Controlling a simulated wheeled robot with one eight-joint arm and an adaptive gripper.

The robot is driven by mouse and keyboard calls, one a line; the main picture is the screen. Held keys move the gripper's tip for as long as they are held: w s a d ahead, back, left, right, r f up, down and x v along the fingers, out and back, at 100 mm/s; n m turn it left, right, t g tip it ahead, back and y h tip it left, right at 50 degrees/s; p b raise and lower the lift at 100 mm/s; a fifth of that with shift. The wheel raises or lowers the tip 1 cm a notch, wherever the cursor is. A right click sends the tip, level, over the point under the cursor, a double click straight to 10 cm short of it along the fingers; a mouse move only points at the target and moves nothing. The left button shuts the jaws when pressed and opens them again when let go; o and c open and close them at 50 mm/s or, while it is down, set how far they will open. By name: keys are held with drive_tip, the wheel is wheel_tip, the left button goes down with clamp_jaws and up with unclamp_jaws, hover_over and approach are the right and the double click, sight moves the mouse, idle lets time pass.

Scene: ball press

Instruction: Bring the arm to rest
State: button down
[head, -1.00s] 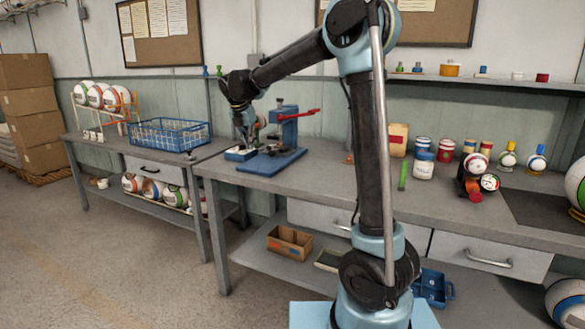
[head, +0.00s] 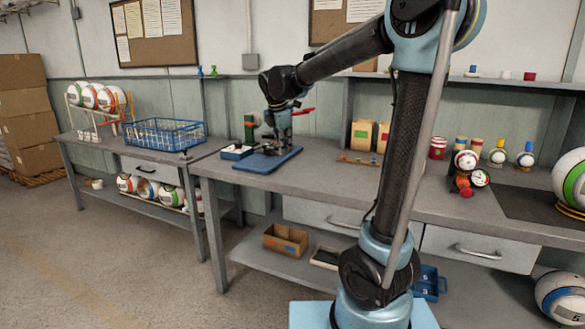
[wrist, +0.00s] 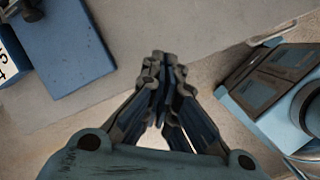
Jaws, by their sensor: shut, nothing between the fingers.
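My gripper (wrist: 163,62) is shut and empty in the wrist view, its fingertips together over the grey bench. In the head view my arm reaches up and bends over to the left. Its wrist hangs in front of the ball press, hiding much of it; the fingertips are hard to make out there. The press's blue base plate (head: 285,158) and red lever (head: 304,111) show around the wrist. The plate also shows at upper left in the wrist view (wrist: 62,48), apart from the fingers.
A blue wire basket (head: 165,134) is on the left bench. Cartons (head: 362,134), red tins (head: 438,147) and a gauge (head: 480,178) stand right. The front bench strip is clear.

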drive_tip(key=s+d+f+m, duration=0.3)
drive_tip(key=s+d+m, duration=0.2)
drive_tip(key=s+d, duration=0.25)
drive_tip(key=s+d+f+m, duration=0.2)
drive_tip(key=s+d+m, duration=0.4)
drive_tip(key=s+d, duration=0.15)
drive_tip(key=s+d+f+m, duration=0.3)
drive_tip(key=s+f+m, duration=0.3)
drive_tip(key=s+f, duration=0.1)
drive_tip(key=s+d+f+m+y, duration=0.1)
drive_tip(key=s+d+f+m, duration=0.2)
drive_tip(key=s+f+m, duration=0.3)
drive_tip(key=s+f, duration=0.1)
drive_tip(key=s, duration=0.2)
drive_tip(key=shift+d+g, duration=0.3)
drive_tip(key=shift+g, duration=0.1)
drive_tip(key=shift+w+f, duration=0.15)
drive_tip(key=shift+w, duration=0.35)
